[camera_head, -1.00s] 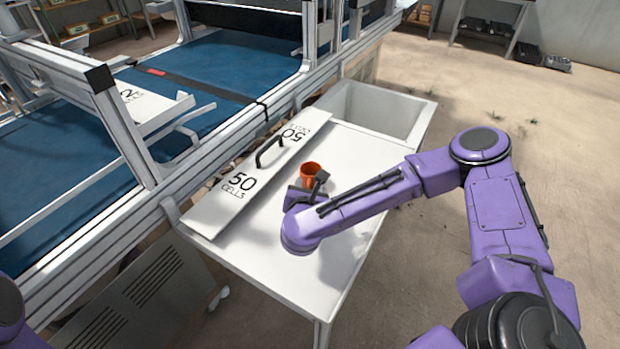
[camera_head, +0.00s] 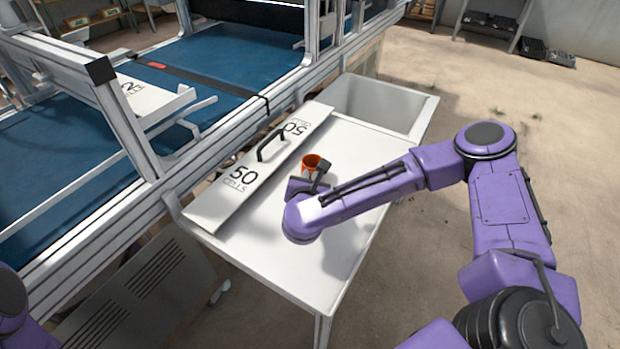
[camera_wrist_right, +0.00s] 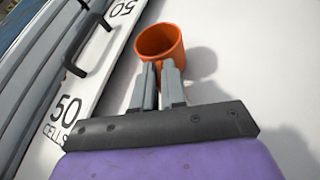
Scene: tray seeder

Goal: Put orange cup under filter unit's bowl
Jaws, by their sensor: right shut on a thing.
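The orange cup (camera_head: 311,162) is upright over the white side table, next to the board marked 50 CELLS. My right gripper (camera_head: 317,178) is shut on the near side of the cup. In the right wrist view the two fingers (camera_wrist_right: 160,70) are close together at the wall of the orange cup (camera_wrist_right: 163,42), whose open mouth shows. Its shadow falls to the right; I cannot tell whether its base touches the table. I see no filter unit or bowl in these views. My left gripper is out of view; only a purple part of my left arm shows at the left edge.
The white side table (camera_head: 290,245) has free surface in front of the cup and a sunken basin (camera_head: 385,100) at its far end. The 50 CELLS board (camera_head: 225,205) has a black handle (camera_head: 268,147). The blue-belted machine (camera_head: 225,60) stands along the left.

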